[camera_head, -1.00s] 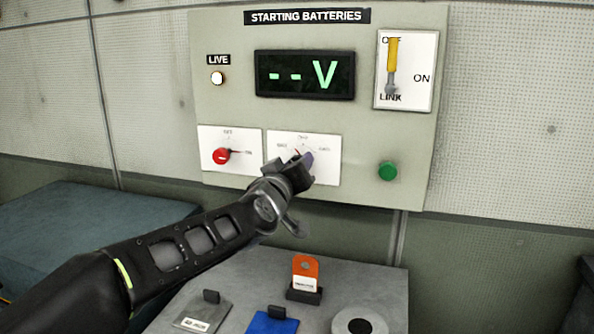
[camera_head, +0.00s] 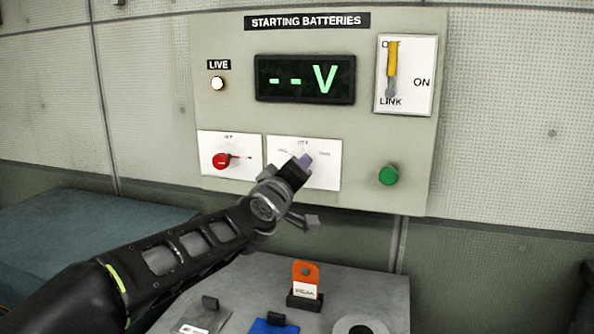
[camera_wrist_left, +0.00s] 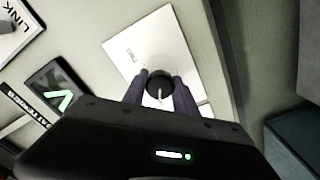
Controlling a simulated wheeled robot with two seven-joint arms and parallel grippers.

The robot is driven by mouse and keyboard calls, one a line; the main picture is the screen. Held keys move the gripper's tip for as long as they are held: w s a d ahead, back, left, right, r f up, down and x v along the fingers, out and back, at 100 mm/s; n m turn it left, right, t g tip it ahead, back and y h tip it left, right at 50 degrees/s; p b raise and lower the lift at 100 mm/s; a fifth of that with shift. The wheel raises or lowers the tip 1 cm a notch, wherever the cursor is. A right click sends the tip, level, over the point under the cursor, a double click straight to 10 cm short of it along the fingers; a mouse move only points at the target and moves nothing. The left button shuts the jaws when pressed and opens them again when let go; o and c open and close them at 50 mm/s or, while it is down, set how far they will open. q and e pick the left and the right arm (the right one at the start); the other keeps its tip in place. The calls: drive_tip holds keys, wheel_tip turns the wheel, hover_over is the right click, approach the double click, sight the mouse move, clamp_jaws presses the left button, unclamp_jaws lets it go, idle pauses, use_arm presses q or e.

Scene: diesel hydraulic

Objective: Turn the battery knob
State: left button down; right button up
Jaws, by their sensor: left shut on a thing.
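The STARTING BATTERIES panel (camera_head: 225,105) is upright on the wall. A black knob (camera_wrist_left: 160,84) with a pale pointer line sits on a white plate (camera_wrist_left: 172,40), between the two fingers of my left gripper (camera_wrist_left: 160,88). The left gripper is shut on this knob. In the head view, my left gripper (camera_head: 300,166) reaches to the same white plate (camera_head: 327,173) at the panel's lower middle and hides the knob. The plate's small labels are too blurred to read. My right gripper is in neither view.
A red knob (camera_head: 221,161) sits close left of my gripper, and a green button (camera_head: 388,175) is to the right. A yellow-handled LINK switch (camera_head: 392,58) points up at OFF. The display (camera_head: 305,77) reads "--V". Below, an orange tag (camera_head: 305,272) stands on a grey bench (camera_head: 375,280).

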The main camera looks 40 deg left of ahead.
use_arm(q)
drive_tip(key=c, duration=1)
unclamp_jaws()
drive_tip(key=shift+o, duration=0.2)
drive_tip(key=v, duration=0.7)
drive_tip(key=shift+s+d, duration=0.15)
drive_tip(key=shift+s, duration=0.2)
